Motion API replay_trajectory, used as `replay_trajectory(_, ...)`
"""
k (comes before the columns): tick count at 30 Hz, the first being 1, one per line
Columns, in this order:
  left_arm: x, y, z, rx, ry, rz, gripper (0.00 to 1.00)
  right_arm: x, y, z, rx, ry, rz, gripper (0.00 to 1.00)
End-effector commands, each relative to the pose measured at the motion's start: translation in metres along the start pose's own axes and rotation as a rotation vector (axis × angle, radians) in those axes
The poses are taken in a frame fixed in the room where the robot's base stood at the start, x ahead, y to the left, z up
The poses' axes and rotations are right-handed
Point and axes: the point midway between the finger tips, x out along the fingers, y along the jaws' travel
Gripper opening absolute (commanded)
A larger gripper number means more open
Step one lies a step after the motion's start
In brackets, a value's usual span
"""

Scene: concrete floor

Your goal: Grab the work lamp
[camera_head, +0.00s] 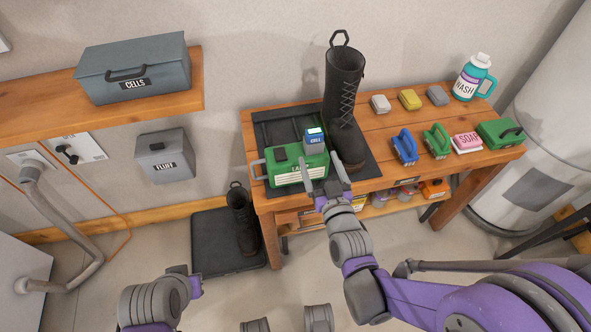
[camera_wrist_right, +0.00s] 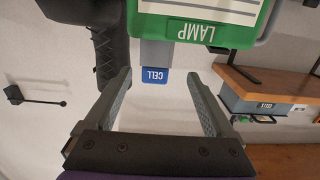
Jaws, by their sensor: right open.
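The work lamp (camera_head: 284,176) is a green box with a pale label and a side handle, at the left end of the wooden bench. A blue cell (camera_head: 313,140) shows at its back right. My right gripper (camera_head: 326,172) is open and empty, with its fingers in front of the lamp's right end. In the right wrist view the lamp (camera_wrist_right: 250,30) appears upside down beyond the fingertips of the gripper (camera_wrist_right: 158,76), not between them. The blue cell (camera_wrist_right: 155,76) shows between the fingers. My left gripper (camera_head: 187,280) is low at the left; its fingers are unclear.
A tall black boot (camera_head: 343,90) stands right behind the lamp on a dark mat (camera_head: 274,130). Brushes (camera_head: 404,145), soap (camera_head: 466,142), a green box (camera_head: 500,132) and a wash bottle (camera_head: 473,78) occupy the right. Another boot (camera_head: 243,215) stands on a floor tray (camera_head: 210,245).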

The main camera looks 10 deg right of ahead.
Motion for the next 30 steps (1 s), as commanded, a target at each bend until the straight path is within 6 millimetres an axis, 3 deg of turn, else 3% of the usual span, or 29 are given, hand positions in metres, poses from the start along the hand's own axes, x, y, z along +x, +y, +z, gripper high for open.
replay_trajectory(5,0.004,0.000,0.002,0.000,-0.002,0.000,0.00,0.009,0.001,0.001,0.001,0.045,0.009,0.89)
replay_trajectory(13,0.003,0.000,0.001,0.000,-0.001,0.000,0.00,0.050,0.002,-0.001,0.001,0.044,0.009,0.89)
replay_trajectory(20,0.004,0.000,0.002,0.000,-0.001,0.000,0.00,0.068,0.003,0.000,0.000,0.043,0.009,0.89)
replay_trajectory(27,0.005,0.000,0.002,0.000,-0.002,0.000,0.00,0.103,0.005,0.002,0.001,0.042,0.009,0.89)
replay_trajectory(30,0.005,0.000,0.002,0.000,-0.002,0.000,0.00,0.109,0.005,0.002,0.001,0.042,0.009,0.89)
